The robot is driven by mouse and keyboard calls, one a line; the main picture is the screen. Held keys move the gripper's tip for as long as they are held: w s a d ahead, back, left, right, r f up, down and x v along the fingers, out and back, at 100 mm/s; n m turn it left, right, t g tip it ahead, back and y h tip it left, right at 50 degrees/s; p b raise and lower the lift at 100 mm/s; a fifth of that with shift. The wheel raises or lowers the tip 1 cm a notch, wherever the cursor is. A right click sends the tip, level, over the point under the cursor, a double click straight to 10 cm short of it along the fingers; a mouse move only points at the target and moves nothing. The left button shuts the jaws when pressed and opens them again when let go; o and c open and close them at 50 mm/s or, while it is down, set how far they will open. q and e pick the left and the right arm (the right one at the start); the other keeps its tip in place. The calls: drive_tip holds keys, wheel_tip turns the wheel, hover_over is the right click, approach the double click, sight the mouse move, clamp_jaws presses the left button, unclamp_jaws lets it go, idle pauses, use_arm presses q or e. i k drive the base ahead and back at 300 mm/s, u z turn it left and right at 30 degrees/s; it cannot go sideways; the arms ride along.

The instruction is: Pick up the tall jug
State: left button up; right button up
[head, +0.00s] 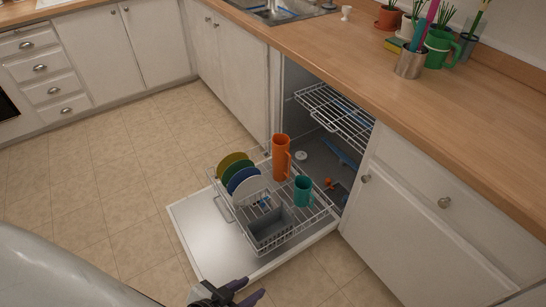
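The tall jug is orange (279,160) and stands upright in the pulled-out lower dishwasher rack, at the rack's back near the dishwasher opening. Its handle faces right. My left gripper (255,288) is at the bottom edge of the head view, in front of the open dishwasher door and well apart from the jug. Its two dark purple fingers are spread with nothing between them. My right gripper is not in view.
The lower rack (219,195) also holds several plates (247,189), a teal mug (303,191) right of the jug and a grey cutlery basket (270,229). The open door (207,241) lies below it. An upper rack (336,112) sits partly out. Tiled floor at left is clear.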

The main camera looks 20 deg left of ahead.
sight(281, 142)
drive_tip(key=u, duration=3.7)
drive_tip(key=k, duration=1.65)
drive_tip(key=z, duration=1.65)
drive_tip(key=i, duration=1.65)
